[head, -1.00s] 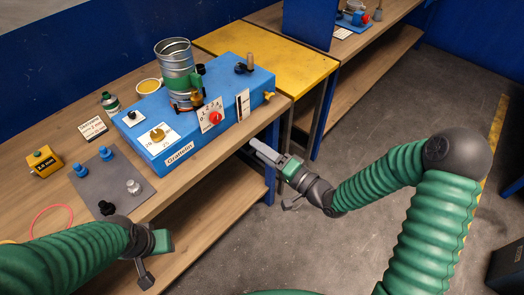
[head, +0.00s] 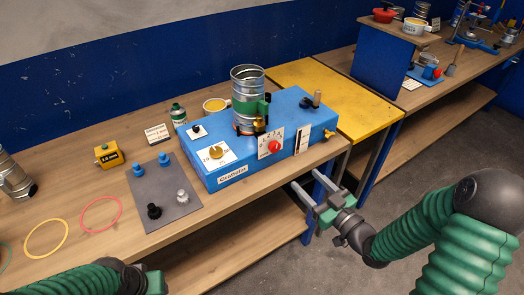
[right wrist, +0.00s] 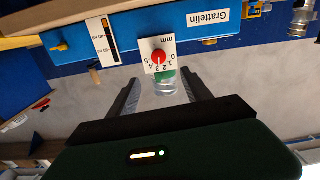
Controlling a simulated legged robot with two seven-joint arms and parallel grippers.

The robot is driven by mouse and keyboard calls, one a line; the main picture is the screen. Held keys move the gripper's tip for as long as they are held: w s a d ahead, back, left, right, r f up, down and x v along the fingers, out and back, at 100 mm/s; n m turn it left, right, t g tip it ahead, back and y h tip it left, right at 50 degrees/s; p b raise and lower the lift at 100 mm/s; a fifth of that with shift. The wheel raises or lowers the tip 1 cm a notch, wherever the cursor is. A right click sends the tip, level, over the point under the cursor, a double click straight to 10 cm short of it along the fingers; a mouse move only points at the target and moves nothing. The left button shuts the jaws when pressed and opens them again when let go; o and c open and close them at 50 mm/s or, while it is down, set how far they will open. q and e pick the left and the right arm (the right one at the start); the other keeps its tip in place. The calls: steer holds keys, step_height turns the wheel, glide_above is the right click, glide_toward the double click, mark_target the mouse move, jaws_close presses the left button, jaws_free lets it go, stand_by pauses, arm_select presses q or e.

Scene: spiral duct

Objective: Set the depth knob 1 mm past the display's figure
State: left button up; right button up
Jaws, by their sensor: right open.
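The red depth knob (head: 275,146) sits on a white 0-to-5 mm scale plate (head: 265,153) on the front of the blue Grattelin machine (head: 225,178). Its exact setting is too small to read. The yellow display box (head: 108,158) stands on the bench at left; its mm figure is too small to read surely. My right gripper (head: 303,177) is open and empty, in front of the bench edge, right of and below the knob. In the right wrist view, upside down, the red knob (right wrist: 158,57) shows ahead between the open fingers (right wrist: 160,88), apart from them. My left gripper (head: 155,283) is partly cut off at the bottom.
A metal spiral duct (head: 247,85) with a green clamp stands on the machine. A brass knob (head: 216,152) is on its front left. A grey mat (head: 180,205) with blue, black and silver knobs lies left. A yellow table (head: 345,98) adjoins at right.

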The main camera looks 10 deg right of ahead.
mark_target(276, 148)
steer(key=p+x, duration=0.1)
steer(key=x, duration=1.5)
steer(key=shift+d+f, duration=0.1)
steer(key=shift+d, duration=0.05)
steer(key=shift+d, duration=0.1)
steer(key=shift+c, duration=1.1)
jaws_close()
steer(key=shift+m, duration=0.8)
